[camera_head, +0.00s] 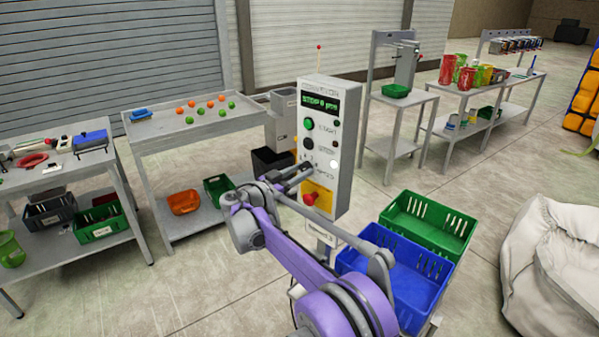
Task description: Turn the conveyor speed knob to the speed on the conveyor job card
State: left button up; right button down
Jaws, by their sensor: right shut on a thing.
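The grey conveyor control box (341,127) stands upright in the middle, with a lit green display (320,102) that seems to read STOP 0 and some small letters. My right gripper (306,171) reaches the lower left of its front face and is shut there, at the speed marking. The speed knob is hidden behind the fingers, so its pointer and setting cannot be read. A small white label (321,237) sits below the box; its text is too small to read, and I cannot tell whether it is the job card. My left gripper is out of view.
A green start button (309,124), a black stop button (307,142) and a red emergency button (310,198) on yellow are close to my gripper. Blue (396,303) and green (459,249) crates stand right of the box. A table (196,127) with balls is behind left.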

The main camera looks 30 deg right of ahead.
jog(key=n, duration=0.3)
jog(key=shift+n, duration=0.3)
jog(key=shift+n+p, duration=0.35)
jog(key=shift+n, duration=1.25)
jog(key=shift+c, duration=2.4)
grip_release()
jog(key=shift+s+a, duration=0.1)
jog(key=b+v, duration=0.1)
jog(key=v, duration=0.9)
jog(key=shift+s+a, duration=0.15)
jog(key=shift+a, duration=0.1)
